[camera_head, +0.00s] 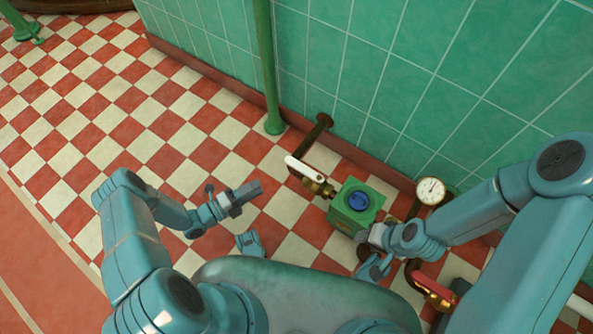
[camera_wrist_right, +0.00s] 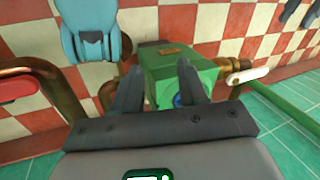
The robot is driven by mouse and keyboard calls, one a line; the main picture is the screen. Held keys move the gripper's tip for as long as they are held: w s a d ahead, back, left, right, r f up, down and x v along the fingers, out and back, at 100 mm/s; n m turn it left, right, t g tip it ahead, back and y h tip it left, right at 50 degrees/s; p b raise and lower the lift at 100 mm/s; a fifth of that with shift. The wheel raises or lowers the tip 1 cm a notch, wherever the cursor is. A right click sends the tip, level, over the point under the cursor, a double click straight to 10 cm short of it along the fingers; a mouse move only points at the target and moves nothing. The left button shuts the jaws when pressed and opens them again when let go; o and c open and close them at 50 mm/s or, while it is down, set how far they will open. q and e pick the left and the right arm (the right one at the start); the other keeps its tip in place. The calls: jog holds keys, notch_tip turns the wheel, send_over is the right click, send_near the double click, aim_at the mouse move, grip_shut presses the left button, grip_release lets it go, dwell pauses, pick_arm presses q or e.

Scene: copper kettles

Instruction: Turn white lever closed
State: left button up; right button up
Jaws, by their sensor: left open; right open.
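The white lever (camera_head: 304,168) sits on a brass valve (camera_head: 322,188) on the pipe left of a green box (camera_head: 345,219). The lever slants from upper left to lower right. It also shows right of the box in the right wrist view (camera_wrist_right: 247,75). My left gripper (camera_head: 250,189) is open and empty, left of the lever and apart from it. My right gripper (camera_wrist_right: 158,68) is open, with its fingers in front of the green box; I cannot tell whether they touch it. In the head view its fingers are largely hidden.
A blue knob (camera_head: 358,201) tops the green box. A round gauge (camera_head: 431,190) stands right of it. A red lever (camera_head: 435,287) is on another valve at lower right. A green post (camera_head: 267,70) and tiled wall (camera_head: 350,60) stand behind.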

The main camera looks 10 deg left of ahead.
pick_arm(q)
jog(key=b+x, duration=0.4)
jog(key=x, duration=1)
jog(key=shift+w+d, duration=0.7)
jog(key=shift+w, duration=0.05)
pick_arm(e)
jog(key=shift+t, duration=0.6)
jog(key=w+f, duration=0.3)
jog(key=f, duration=0.1)
jog(key=shift+w+d, duration=0.1)
jog(key=shift+d, duration=0.2)
pick_arm(q)
grip_shut()
